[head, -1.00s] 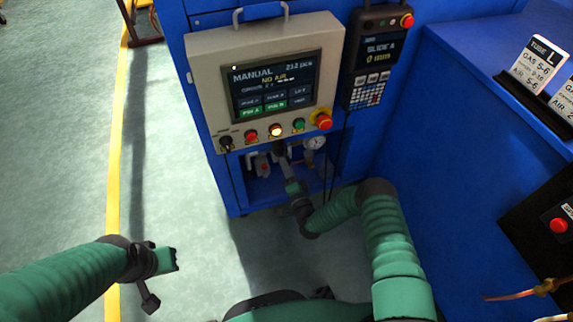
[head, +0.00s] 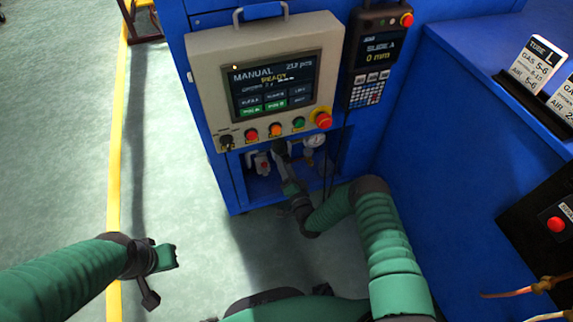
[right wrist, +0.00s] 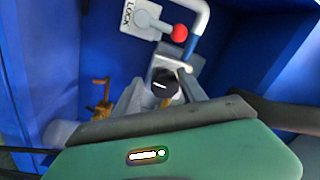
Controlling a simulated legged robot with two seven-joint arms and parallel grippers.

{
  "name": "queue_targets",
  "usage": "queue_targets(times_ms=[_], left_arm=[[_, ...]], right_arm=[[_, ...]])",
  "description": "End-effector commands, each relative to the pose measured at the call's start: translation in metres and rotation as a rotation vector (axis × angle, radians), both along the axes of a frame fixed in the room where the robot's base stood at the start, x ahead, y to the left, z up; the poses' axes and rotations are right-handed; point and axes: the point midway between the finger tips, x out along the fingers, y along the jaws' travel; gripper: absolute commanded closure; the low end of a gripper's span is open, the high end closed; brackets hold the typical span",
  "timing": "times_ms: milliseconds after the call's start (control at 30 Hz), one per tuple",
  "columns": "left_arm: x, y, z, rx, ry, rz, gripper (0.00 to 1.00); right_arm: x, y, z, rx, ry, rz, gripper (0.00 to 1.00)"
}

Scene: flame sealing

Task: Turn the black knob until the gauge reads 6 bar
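The black knob (right wrist: 162,84) shows in the right wrist view between the grey fingers of my right gripper (right wrist: 165,95), which appear closed around it. In the head view the right gripper (head: 281,150) reaches into the opening under the control panel and hides the knob. The round white gauge (head: 314,141) is just right of the gripper; its needle is too small to read. My left gripper (head: 174,256) hangs over the floor at the lower left, away from the cabinet; its fingers are not clear.
A pendant (head: 375,60) reads SLIDE A 0 mm. A red-handled LOCK valve (right wrist: 179,33) is beyond the knob.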

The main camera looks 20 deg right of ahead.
Motion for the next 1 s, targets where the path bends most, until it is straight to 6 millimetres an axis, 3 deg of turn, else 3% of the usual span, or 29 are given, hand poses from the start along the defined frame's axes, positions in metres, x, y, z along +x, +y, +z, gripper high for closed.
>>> queue_targets(times_ms=[100, 467, 567, 900, 1000], left_arm=[[0.000, 0.000, 0.000, 0.000, 0.000, 0.000, 1.00], [0.000, 0.000, 0.007, 0.000, 0.000, 0.000, 1.00], [0.000, 0.000, 0.019, 0.000, 0.000, 0.000, 1.00], [0.000, 0.000, 0.061, 0.000, 0.000, 0.000, 1.00], [0.000, 0.000, 0.067, 0.000, 0.000, 0.000, 1.00]], right_arm=[[0.001, -0.002, 0.003, -0.001, -0.008, -0.005, 0.39], [-0.006, -0.004, 0.007, -0.001, -0.012, -0.008, 0.39], [-0.024, -0.006, 0.009, -0.001, -0.010, -0.009, 0.39], [-0.123, -0.009, 0.001, 0.000, -0.006, -0.007, 0.39], [-0.145, -0.010, -0.002, -0.001, -0.008, -0.008, 0.39]])
